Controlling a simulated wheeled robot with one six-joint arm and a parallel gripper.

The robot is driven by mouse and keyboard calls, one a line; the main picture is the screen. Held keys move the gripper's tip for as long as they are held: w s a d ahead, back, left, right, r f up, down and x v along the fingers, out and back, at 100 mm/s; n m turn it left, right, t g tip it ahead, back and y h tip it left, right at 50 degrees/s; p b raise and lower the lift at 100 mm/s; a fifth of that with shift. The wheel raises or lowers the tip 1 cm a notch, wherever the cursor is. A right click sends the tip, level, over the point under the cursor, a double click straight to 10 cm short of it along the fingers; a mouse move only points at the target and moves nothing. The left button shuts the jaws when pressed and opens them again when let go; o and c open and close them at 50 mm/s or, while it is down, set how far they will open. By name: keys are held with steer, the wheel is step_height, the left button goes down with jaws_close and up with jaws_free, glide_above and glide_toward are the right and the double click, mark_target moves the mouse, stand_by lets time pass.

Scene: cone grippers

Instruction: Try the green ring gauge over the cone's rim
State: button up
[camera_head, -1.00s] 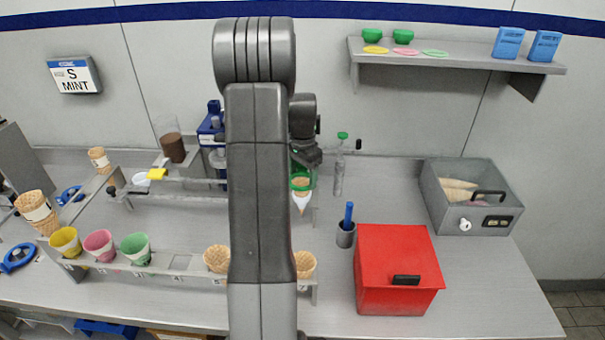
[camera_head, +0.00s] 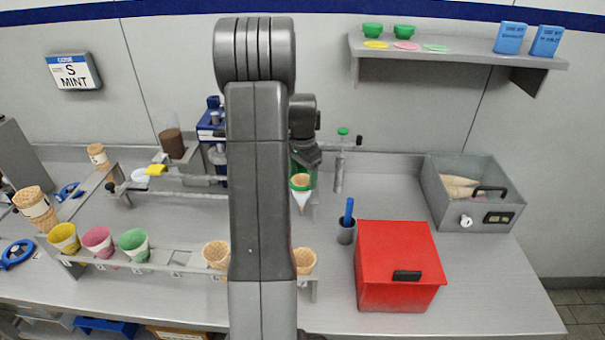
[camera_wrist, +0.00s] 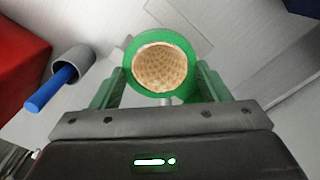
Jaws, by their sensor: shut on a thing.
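The green ring gauge (camera_wrist: 203,42) sits around the mouth of a tan waffle cone (camera_wrist: 165,68) in the wrist view. In the head view the ring (camera_head: 300,188) shows as a green band near the top of this cone, with a white pointed sleeve (camera_head: 301,202) below. I cannot tell whether the ring touches the cone all round. My gripper (camera_wrist: 160,80) has a green finger on each side of the ring and is shut on it. In the head view my arm hides part of the bench.
Colour-sleeved cones (camera_head: 98,240) and plain cones stand in the front rack. A grey cup (camera_head: 346,232) with a blue-handled tool and a red box (camera_head: 400,265) stand to the right. A grey bin (camera_head: 475,195) stands farther right. A shelf (camera_head: 460,58) holds cups and discs.

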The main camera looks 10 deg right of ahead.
steer(key=shift+f, duration=0.4)
stand_by(0.3)
steer(key=o, duration=1)
step_height(320, 180, up, 14)
steer(key=shift+f+b, duration=0.1)
steer(key=shift+b, duration=0.9)
step_height(320, 180, down, 14)
steer(key=shift+r+p, duration=0.15)
steer(key=shift+p, duration=0.75)
steer(key=shift+r, duration=0.1)
